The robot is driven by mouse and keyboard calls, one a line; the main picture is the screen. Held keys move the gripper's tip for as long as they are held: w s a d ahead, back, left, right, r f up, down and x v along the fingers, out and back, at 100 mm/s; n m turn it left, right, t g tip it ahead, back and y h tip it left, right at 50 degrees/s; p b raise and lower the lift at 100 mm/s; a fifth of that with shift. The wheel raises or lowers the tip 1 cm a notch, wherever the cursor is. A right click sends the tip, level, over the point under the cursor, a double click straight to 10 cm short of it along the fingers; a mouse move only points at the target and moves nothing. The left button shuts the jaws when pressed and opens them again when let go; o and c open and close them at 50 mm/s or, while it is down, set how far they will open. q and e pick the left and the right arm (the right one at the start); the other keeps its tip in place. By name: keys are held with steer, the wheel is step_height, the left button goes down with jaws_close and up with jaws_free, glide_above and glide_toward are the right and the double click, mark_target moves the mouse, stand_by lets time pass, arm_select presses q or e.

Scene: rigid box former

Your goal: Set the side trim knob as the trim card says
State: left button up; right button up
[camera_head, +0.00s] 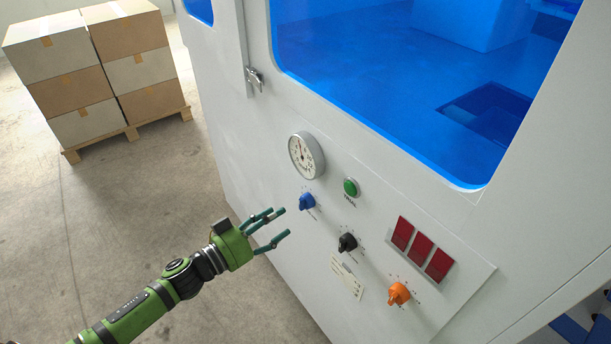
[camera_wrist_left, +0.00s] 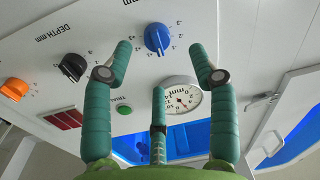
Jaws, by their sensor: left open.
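A blue knob (camera_head: 307,201), a black knob (camera_head: 347,242) and an orange knob (camera_head: 398,293) sit on the white machine panel. I cannot read which one is marked side trim. A small white card (camera_head: 347,281) with print too small to read is on the panel below the black knob. My left gripper (camera_head: 276,222) is open and empty, just left of the blue knob and apart from it. In the left wrist view, the blue knob (camera_wrist_left: 157,37) shows ahead between the spread fingers, with a numbered scale around it. My right gripper is not in view.
A round dial gauge (camera_head: 306,155), a green button (camera_head: 351,187) and red displays (camera_head: 422,248) are on the panel. A blue-tinted window (camera_head: 400,90) is above. Stacked boxes (camera_head: 100,70) stand on a pallet at the back left. The floor between is clear.

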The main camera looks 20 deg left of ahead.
mark_target(300, 205)
arm_select(q)
steer(key=x, duration=0.6)
steer(key=shift+s+d+r, duration=0.2)
steer(key=shift+r, duration=0.15)
steer(key=shift+w+d, duration=0.15)
steer(key=shift+w, duration=0.05)
steer(key=shift+w+d, duration=0.1)
steer(key=shift+w, duration=0.05)
steer(key=c, duration=1.1)
steer(key=shift+c, duration=0.3)
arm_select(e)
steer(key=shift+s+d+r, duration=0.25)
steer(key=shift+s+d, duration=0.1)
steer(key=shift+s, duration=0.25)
